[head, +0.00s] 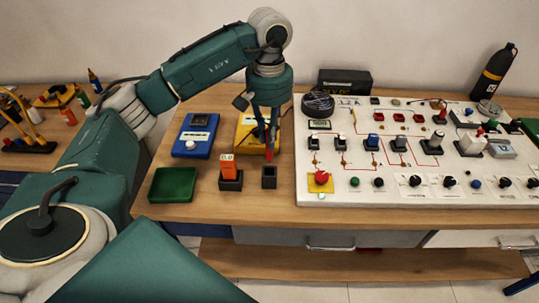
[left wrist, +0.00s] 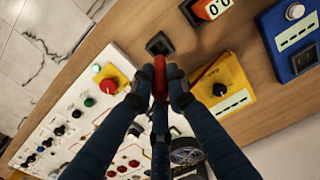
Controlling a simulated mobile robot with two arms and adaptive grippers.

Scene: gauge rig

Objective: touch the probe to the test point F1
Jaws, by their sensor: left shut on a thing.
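My left gripper (head: 268,138) points down and is shut on the red probe (head: 269,153). The holder also shows in the left wrist view (left wrist: 158,43). The white gauge panel (head: 312,190) with its switches and knobs lies to the right. Test point F1 cannot be picked out; labels are too small. My right gripper is not in view.
An orange meter (head: 230,166) stands in a black base left of the holder. A blue meter (head: 195,136), a yellow meter (head: 246,131) and a green tray (head: 172,184) are nearby. A black coil (head: 317,104) and a black bottle (head: 494,72) stand at the back.

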